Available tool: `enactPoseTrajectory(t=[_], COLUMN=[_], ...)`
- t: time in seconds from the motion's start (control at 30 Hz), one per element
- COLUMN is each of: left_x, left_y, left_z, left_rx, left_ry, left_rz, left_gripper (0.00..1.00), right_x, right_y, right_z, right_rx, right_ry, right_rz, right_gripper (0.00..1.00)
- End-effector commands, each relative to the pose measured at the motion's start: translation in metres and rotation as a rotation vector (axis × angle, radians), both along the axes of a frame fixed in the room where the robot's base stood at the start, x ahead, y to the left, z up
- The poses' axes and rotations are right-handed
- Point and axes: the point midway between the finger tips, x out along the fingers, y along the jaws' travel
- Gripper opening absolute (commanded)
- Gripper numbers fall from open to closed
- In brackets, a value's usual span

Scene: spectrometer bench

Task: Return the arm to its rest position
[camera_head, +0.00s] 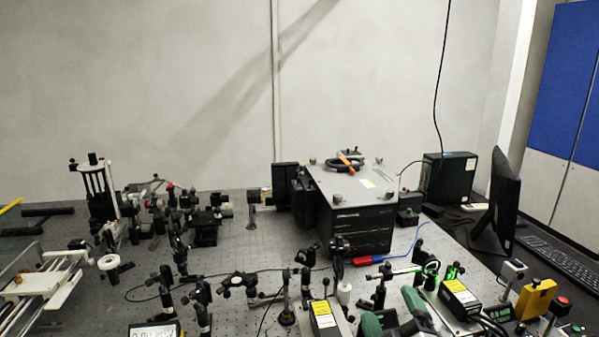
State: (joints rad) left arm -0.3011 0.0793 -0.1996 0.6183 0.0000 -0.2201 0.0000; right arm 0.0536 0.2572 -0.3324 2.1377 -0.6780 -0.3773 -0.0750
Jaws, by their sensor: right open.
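My right gripper (393,313) is low in the head view, right of centre at the bottom edge. Its two dark fingers with greenish faces stand apart, and nothing shows between them. It is beside a black box with a yellow label (325,318) on its left and another black box with a yellow label (460,298) on its right. Most of the right arm is out of the picture. My left gripper is not in view.
The perforated optical bench (262,232) carries several posts and mounts. A large dark spectrometer box (362,222) stands behind the gripper. A blue cable with a red plug (367,261) lies before it. A monitor (497,205) and keyboard (560,258) are at right.

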Motion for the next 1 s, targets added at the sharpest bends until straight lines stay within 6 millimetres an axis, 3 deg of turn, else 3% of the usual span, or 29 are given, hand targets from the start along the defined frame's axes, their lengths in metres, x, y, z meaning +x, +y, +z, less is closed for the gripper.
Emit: enactPoseTrajectory(t=[0.03, 0.1, 0.2, 0.3, 0.5, 0.73, 0.77, 1.0], left_x=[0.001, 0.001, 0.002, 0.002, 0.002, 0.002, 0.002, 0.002], left_y=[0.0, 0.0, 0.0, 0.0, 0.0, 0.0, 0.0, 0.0], left_z=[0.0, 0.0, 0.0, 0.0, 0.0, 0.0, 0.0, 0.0], left_rx=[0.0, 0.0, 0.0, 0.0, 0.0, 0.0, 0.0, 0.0], left_ry=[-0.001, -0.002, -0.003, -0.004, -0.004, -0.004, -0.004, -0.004], left_rz=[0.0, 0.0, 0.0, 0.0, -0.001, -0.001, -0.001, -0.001], left_gripper=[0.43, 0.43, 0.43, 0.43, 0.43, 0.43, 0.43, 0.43], right_x=[-0.012, -0.033, -0.072, -0.113, -0.185, -0.257, -0.264, -0.244], right_y=[-0.015, -0.034, -0.05, -0.057, -0.058, -0.053, -0.052, -0.05], right_z=[-0.03, -0.07, -0.123, -0.161, -0.202, -0.222, -0.224, -0.287], right_rx=[0.098, 0.223, 0.366, 0.462, 0.57, 0.635, 0.638, 0.626], right_ry=[0.147, 0.354, 0.641, 0.874, 1.214, 1.522, 1.555, 1.562], right_rz=[-0.063, -0.147, -0.252, -0.326, -0.422, -0.493, -0.501, -0.506], right_gripper=[0.84, 0.84, 0.84, 0.84, 0.84, 0.84, 0.84, 0.84])
